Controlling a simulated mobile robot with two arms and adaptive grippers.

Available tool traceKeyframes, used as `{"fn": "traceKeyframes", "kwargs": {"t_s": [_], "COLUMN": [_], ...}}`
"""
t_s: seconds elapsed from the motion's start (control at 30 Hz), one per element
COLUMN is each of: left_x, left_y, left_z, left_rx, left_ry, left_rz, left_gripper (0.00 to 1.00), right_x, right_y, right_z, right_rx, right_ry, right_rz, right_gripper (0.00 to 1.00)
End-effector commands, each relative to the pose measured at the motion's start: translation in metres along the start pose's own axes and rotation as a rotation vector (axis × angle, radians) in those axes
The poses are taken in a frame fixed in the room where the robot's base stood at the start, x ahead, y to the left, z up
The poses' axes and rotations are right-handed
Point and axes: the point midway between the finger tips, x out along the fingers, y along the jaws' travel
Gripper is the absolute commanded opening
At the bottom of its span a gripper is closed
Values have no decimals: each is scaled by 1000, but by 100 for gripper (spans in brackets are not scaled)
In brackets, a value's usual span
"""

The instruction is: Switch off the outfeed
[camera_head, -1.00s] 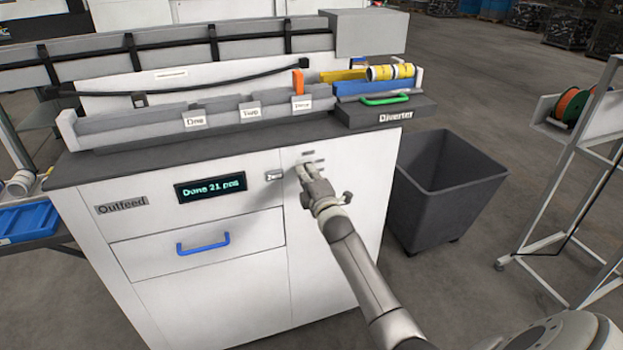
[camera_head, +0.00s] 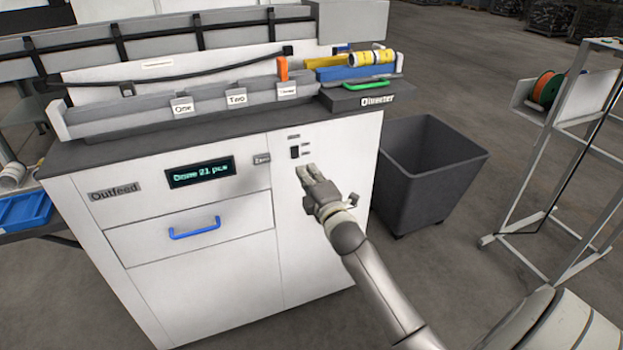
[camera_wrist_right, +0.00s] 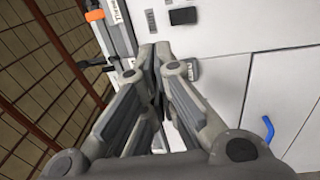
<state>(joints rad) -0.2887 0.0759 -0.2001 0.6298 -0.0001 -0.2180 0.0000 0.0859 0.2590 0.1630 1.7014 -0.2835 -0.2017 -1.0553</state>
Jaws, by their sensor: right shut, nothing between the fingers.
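The outfeed cabinet (camera_head: 190,280) is white with a dark top and an "Outfeed" label. Its small black switch (camera_head: 295,152) is on the upper right of the front panel, with small marks beside it. It also shows near the top of the right wrist view (camera_wrist_right: 183,16). The rocker's position is too small to tell. My right gripper (camera_head: 310,171) is shut and empty, just below and right of the switch, apart from it in the picture. In the wrist view its fingertips (camera_wrist_right: 154,50) are together. My left gripper is not in view.
A blue drawer handle (camera_head: 194,228) sits lower. The diverter's green handle (camera_head: 372,84) is above. A dark bin (camera_head: 425,180) stands right of the cabinet, close to my arm.

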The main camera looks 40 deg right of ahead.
Motion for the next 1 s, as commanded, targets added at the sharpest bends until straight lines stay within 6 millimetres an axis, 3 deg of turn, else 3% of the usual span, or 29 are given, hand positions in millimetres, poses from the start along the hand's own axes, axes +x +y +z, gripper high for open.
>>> {"fn": "traceKeyframes", "kwargs": {"t_s": [0.27,0.83,0.93,1.0], "left_x": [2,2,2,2], "left_y": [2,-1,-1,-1], "left_z": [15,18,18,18], "left_rx": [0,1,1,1], "left_ry": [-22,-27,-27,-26], "left_rz": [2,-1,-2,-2], "left_gripper": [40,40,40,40], "right_x": [-22,-22,-23,-25], "right_y": [4,4,-6,-29], "right_z": [0,0,-1,-3], "right_rx": [0,0,14,45], "right_ry": [0,0,1,2], "right_rz": [0,0,-20,-62], "right_gripper": [0,0,0,0]}}
